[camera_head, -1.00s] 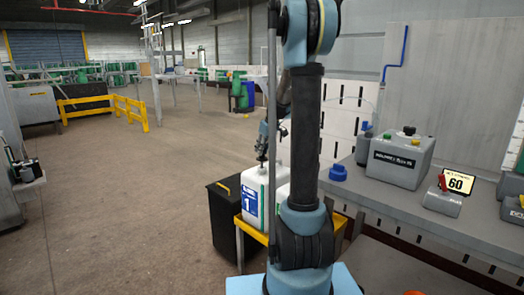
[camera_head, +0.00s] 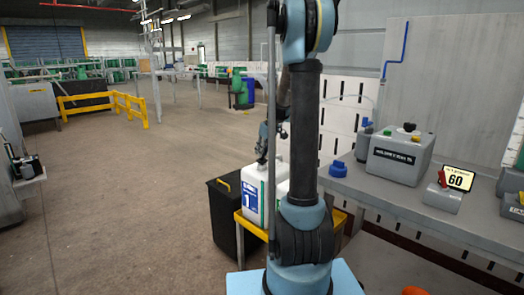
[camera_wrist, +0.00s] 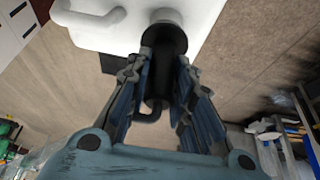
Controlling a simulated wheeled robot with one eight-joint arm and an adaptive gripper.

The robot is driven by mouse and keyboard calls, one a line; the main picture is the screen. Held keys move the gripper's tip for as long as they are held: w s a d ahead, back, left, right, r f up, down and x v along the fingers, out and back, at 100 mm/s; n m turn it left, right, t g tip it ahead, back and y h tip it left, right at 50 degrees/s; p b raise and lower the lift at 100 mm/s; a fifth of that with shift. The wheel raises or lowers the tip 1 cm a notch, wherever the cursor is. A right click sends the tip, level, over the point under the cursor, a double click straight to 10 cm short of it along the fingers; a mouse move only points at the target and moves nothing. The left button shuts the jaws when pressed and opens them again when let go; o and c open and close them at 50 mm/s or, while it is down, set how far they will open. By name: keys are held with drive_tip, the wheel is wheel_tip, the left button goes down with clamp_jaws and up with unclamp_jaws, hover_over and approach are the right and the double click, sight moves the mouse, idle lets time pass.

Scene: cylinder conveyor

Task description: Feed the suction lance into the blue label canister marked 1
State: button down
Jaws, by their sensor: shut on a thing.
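The white canister (camera_head: 251,215) with the blue label marked 1 stands upright on a yellow-edged stand. My gripper (camera_head: 262,158) is just above its top. In the wrist view my gripper (camera_wrist: 165,62) is shut on the dark suction lance (camera_wrist: 160,90), with a finger on each side. The lance runs into the round neck (camera_wrist: 170,27) of the white canister, near its moulded handle (camera_wrist: 90,20). The lance's lower end is hidden inside the neck, so its depth cannot be seen.
A second white canister (camera_head: 283,190) is partly hidden behind my arm. A black bin (camera_head: 224,230) stands left of the yellow stand (camera_head: 248,227). A grey bench (camera_head: 400,205) on the right holds a blue cap (camera_head: 338,169), a grey box and a "60" display. The floor at left is open.

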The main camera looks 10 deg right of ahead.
drive_tip(key=shift+f, duration=0.45)
drive_tip(key=shift+f, duration=0.15)
idle(0.6)
drive_tip(key=c, duration=1.3)
unclamp_jaws()
drive_tip(key=v, duration=1.2)
drive_tip(key=shift+w, duration=0.1)
